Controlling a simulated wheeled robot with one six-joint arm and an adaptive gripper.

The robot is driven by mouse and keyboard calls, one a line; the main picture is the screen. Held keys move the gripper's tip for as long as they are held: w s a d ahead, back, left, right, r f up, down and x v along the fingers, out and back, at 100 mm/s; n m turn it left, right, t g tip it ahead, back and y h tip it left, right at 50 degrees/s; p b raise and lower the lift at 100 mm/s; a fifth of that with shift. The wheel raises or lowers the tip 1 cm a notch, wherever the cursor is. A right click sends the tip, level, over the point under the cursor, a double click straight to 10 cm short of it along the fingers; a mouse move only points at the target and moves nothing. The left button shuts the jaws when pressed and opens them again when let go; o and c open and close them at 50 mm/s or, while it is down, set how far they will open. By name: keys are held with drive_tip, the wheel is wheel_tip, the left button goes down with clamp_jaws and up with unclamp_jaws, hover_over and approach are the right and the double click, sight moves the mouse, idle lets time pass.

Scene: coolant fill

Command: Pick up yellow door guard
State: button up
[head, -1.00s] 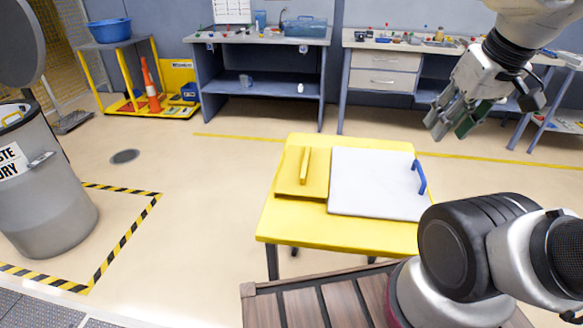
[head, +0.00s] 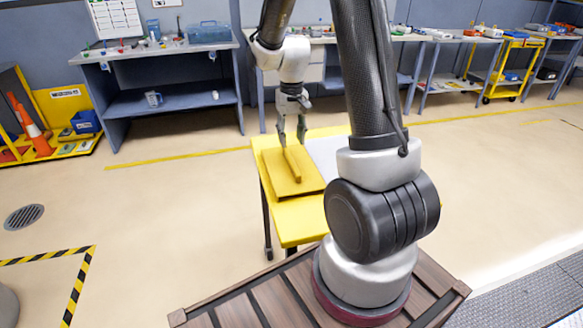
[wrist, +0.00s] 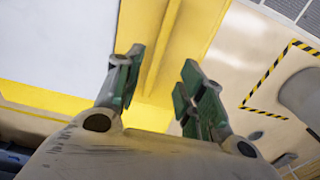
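The yellow door guard (head: 275,178) is a flat yellow plate with a raised upright ridge (head: 292,163). It lies on the yellow table (head: 300,222), left of a white panel (head: 323,152). My gripper (head: 291,139) points down over the far end of the ridge, with one finger to each side in the head view. In the wrist view my gripper (wrist: 160,62) is open, with a clear gap between its green-padded fingers. The door guard (wrist: 190,35) shows beyond them, beside the white panel (wrist: 55,40). Whether the fingers touch the ridge cannot be told.
My arm hides the right part of the table and panel. A blue workbench (head: 160,100) stands behind on the left, with a blue box on top. An orange cone (head: 32,130) is at the far left. The floor left of the table is clear.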

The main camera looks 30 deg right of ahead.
sight(291, 159)
drive_tip(key=f, duration=0.9)
drive_tip(key=shift+w+d, duration=0.2)
drive_tip(key=shift+w, duration=0.15)
drive_tip(key=shift+c, duration=0.3)
drive_tip(key=shift+r, duration=0.1)
clamp_jaws()
